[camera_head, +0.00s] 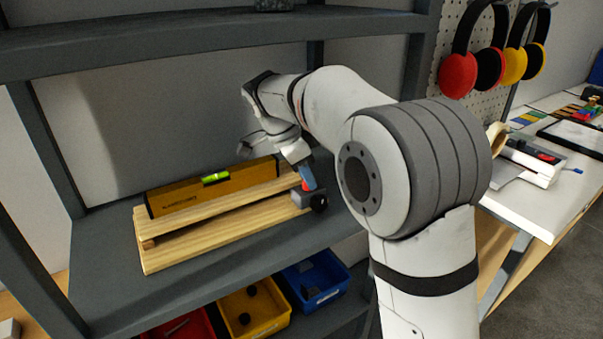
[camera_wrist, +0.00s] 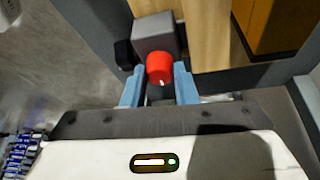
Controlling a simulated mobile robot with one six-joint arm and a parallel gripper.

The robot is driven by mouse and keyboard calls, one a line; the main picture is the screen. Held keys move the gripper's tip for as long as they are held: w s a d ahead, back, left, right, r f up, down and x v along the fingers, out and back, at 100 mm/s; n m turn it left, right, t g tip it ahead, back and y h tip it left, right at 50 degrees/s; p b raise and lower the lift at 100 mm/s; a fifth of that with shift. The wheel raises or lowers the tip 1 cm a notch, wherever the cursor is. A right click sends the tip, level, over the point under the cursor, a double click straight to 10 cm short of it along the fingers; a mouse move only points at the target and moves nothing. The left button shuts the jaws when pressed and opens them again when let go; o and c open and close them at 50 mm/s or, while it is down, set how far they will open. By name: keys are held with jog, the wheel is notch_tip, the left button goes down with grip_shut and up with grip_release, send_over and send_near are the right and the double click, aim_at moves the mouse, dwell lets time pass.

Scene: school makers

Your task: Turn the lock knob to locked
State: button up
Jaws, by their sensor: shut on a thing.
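The lock knob (camera_wrist: 159,68) is a red cylinder on the front of a grey block (camera_wrist: 155,32) in the wrist view. A small white mark shows at its lower edge. My gripper (camera_wrist: 159,88) has its two blue fingers on either side of the knob, shut on it. In the head view my gripper (camera_head: 307,178) reaches down to the grey block (camera_head: 301,198) at the right end of a wooden piece on the shelf. The knob is mostly hidden there by the fingers. I cannot tell which setting the knob points to.
A yellow spirit level (camera_head: 180,197) lies on the wooden boards (camera_head: 150,258) left of the gripper. The upper shelf (camera_head: 200,36) is above my arm. Yellow (camera_head: 254,311) and blue (camera_head: 315,283) bins sit below. Ear defenders (camera_head: 459,74) hang at the right.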

jog(key=shift+f, duration=0.15)
jog(key=o, duration=1)
jog(key=shift+r, duration=0.2)
